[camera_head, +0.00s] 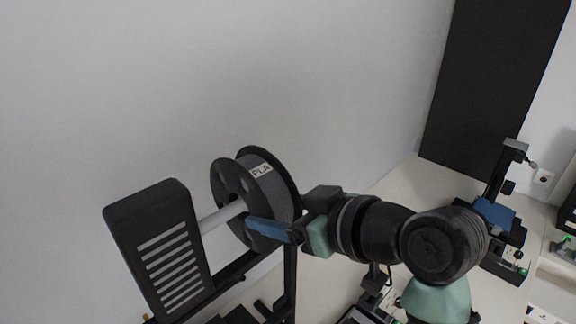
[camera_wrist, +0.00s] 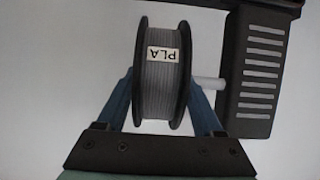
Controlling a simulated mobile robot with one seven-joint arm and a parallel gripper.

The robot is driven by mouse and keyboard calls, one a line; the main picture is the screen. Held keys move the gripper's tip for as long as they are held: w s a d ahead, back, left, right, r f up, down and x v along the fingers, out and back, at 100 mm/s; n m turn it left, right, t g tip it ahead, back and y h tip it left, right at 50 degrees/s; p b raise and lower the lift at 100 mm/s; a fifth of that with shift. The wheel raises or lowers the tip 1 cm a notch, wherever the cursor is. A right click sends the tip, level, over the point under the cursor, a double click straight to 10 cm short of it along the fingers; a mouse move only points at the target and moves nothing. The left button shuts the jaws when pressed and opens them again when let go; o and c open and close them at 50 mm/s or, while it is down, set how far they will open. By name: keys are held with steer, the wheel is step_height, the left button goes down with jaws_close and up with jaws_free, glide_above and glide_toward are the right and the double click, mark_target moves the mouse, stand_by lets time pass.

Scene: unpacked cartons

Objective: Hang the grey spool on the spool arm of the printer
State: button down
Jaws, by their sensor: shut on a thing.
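The grey spool (camera_head: 268,196) has black flanges and a white PLA label. It also shows upright in the wrist view (camera_wrist: 162,88). My gripper (camera_head: 268,229) is shut on the spool, with one blue finger at each flange in the wrist view (camera_wrist: 163,98). The white spool arm (camera_head: 222,215) sticks out from the printer's black slotted housing (camera_head: 160,250) toward the spool. In the head view its end meets the near flange around the hub. I cannot tell how far it reaches inside, as the flange hides the bore.
The printer's black frame (camera_head: 290,280) stands below the spool. A pale wall is close behind. To the right, another black device with a blue part (camera_head: 494,212) stands on the white table (camera_head: 420,182), beside a tall black panel (camera_head: 490,85).

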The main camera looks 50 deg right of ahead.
steer(key=a, duration=0.6)
steer(key=shift+w+f+b, duration=0.2)
steer(key=shift+f+b, duration=0.2)
steer(key=shift+a, duration=0.1)
stand_by(0.6)
jaws_free()
steer(key=shift+f, duration=0.15)
steer(key=shift+s, duration=0.1)
